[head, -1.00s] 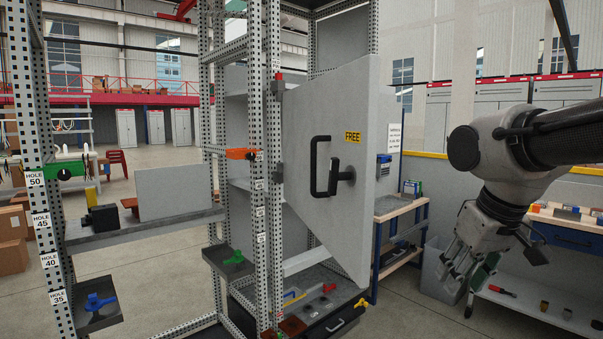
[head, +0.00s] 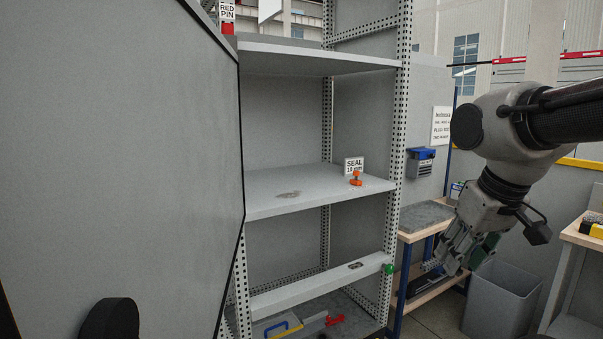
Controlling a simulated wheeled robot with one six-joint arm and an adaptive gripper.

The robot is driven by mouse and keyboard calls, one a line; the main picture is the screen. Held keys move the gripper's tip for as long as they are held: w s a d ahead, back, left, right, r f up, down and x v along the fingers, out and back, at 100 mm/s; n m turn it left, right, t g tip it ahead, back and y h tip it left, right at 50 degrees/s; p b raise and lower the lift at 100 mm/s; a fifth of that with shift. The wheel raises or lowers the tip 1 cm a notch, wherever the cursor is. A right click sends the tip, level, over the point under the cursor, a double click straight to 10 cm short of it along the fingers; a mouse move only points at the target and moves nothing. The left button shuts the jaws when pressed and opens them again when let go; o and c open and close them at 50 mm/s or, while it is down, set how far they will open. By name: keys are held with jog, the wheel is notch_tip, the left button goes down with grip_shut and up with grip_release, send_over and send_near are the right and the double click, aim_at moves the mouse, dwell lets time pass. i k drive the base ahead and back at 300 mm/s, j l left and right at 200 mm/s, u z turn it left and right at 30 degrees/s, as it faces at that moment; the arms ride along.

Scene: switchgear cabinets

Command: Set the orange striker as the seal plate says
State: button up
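A small orange piece (head: 355,178), which looks like the striker, stands near the front right of the middle shelf (head: 262,206). A white seal plate (head: 353,165) stands just behind it and reads "SEAL 10 mm". The piece's exact setting is too small to read. My gripper (head: 446,262) hangs at the right, pointing down and left, well apart from the cabinet. Its fingers look spread, with nothing seen between them.
A large grey door panel (head: 120,150) fills the left, with a black handle (head: 110,318) low on it. A "RED PIN" label (head: 227,12) is above. A perforated upright (head: 398,130) bounds the shelves at right. A workbench (head: 425,220) and grey bin (head: 503,298) stand beyond.

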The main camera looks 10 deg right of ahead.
aim_at(356, 182)
jog(key=i+l, duration=0.2)
jog(key=i+l+u, duration=0.1)
jog(key=l, duration=0.35)
jog(key=i+l, duration=0.25)
jog(key=l+u, duration=0.05)
